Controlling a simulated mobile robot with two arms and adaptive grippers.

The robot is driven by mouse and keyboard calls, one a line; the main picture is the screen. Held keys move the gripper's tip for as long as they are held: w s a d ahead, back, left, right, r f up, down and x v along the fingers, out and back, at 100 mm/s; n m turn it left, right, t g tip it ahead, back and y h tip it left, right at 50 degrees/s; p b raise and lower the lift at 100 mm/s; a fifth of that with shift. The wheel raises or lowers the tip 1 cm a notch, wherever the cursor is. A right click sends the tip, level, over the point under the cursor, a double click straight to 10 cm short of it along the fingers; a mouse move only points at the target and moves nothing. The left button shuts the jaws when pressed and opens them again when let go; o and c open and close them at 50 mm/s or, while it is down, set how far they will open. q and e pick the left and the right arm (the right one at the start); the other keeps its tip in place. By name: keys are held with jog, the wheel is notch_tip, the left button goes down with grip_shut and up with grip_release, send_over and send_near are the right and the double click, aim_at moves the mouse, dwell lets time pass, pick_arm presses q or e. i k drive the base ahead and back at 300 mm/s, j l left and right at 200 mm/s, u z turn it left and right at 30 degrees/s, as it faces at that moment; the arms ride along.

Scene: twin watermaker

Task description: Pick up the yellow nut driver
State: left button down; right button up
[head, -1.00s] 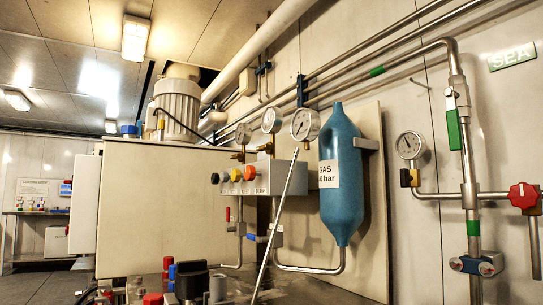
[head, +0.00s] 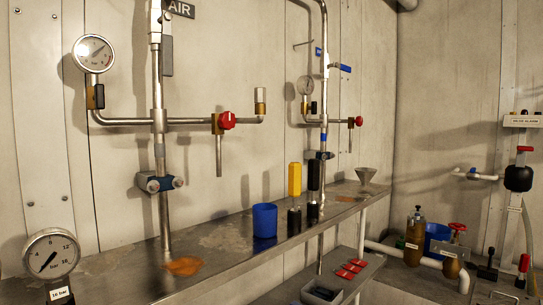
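The yellow nut driver (head: 295,180) stands upright on the metal shelf (head: 225,243), its yellow handle uppermost. A dark, shiny piece shows below the handle; I cannot tell whether it is the driver's own lower part or a holder. A similar black-handled tool (head: 313,178) stands upright close on its right. Neither of my grippers is in the head view.
A blue cup (head: 265,220) stands left of the drivers, a grey funnel (head: 366,176) to their right. An orange patch (head: 184,266) lies on the shelf. A gauge (head: 51,253) is at front left. Wall pipes with red-handled valves (head: 227,120) rise behind. A lower shelf holds red pieces (head: 347,271).

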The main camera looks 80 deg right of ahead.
aim_at(294, 169)
jog(key=k+l+z, duration=0.1)
jog(key=l+z, duration=0.15)
jog(key=z, duration=0.25)
jog(key=l+z, duration=0.3)
jog(key=z, duration=0.2)
jog(key=l+z, duration=0.3)
jog(key=z, duration=0.15)
jog(key=l+z, duration=0.3)
jog(key=z, duration=0.2)
jog(key=i+l+z, duration=0.1)
jog(key=l, duration=0.3)
jog(key=i+l, duration=0.25)
jog(key=i+l+z, duration=0.15)
jog(key=l, duration=0.35)
jog(key=i+l+z, duration=0.1)
jog(key=l, duration=0.25)
jog(key=k+u, duration=0.1)
jog(key=u, duration=0.9)
jog(key=l+u, duration=0.15)
jog(key=u, duration=1.3)
jog(key=k+l+u, duration=0.1)
jog(key=k, duration=0.2)
jog(key=k+l+u, duration=0.1)
jog(key=k, duration=0.2)
